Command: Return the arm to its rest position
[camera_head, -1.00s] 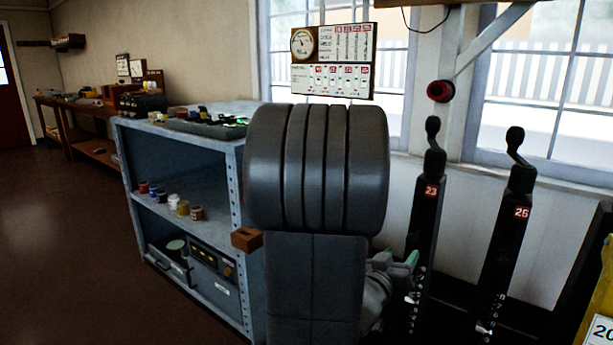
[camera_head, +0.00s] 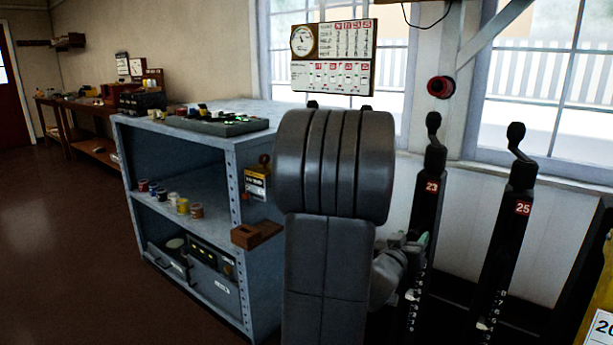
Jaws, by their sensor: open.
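My arm stands in the middle of the head view, its large dark grey elbow drum above a thick upright link. Its wrist reaches back to the right, partly hidden behind that link. My gripper (camera_head: 417,243) shows small and partly hidden beside the lower part of the lever marked 23 (camera_head: 431,190). Its pale green fingertips look open and hold nothing that I can see. I cannot tell whether they touch that lever. The lever marked 25 (camera_head: 520,208) stands upright further right, apart from my gripper.
A blue-grey shelf unit (camera_head: 232,215) with small jars stands left of my arm, and a brown wooden block (camera_head: 256,234) sticks out from its side. A board with a dial (camera_head: 334,58) hangs above. A yellow object (camera_head: 600,300) is at the right edge. Open floor (camera_head: 70,240) lies at left.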

